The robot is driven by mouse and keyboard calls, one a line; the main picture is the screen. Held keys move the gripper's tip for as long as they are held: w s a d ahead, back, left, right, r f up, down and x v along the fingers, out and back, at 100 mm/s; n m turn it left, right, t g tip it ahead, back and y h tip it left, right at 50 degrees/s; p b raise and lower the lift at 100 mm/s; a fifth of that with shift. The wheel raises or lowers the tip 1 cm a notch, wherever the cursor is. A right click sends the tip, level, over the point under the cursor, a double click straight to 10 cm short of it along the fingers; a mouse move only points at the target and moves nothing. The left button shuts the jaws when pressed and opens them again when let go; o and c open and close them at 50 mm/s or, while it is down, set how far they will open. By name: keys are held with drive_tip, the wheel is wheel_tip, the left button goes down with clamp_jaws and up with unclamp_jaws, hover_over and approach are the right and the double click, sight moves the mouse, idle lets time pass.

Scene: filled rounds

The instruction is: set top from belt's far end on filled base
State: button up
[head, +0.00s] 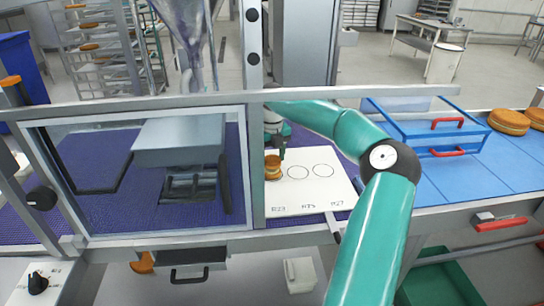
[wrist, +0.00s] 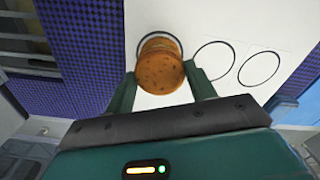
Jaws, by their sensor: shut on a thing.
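A brown round top (wrist: 161,73) sits between the two green fingers of my gripper (wrist: 163,90) in the wrist view; the gripper is shut on it. Another brown round (wrist: 158,44) shows partly behind it, on the first circle of the white card (wrist: 205,22). In the head view the brown rounds (head: 272,168) stand at the card's left circle, one above the other, with a paler band between. My gripper (head: 274,150) is small there and partly hidden by my arm. I cannot tell whether the held top touches the round below.
Two empty circles lie to the right on the card. A clear-windowed guard (head: 140,180) with a metal frame stands at left over the purple belt (head: 80,228). At right are a blue lidded box (head: 420,120) with red handles and brown rounds (head: 508,121) on blue surface.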

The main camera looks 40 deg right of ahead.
drive_tip(key=shift+f, duration=0.75)
idle(0.6)
drive_tip(key=o, duration=1.2)
drive_tip(key=shift+r, duration=3.5)
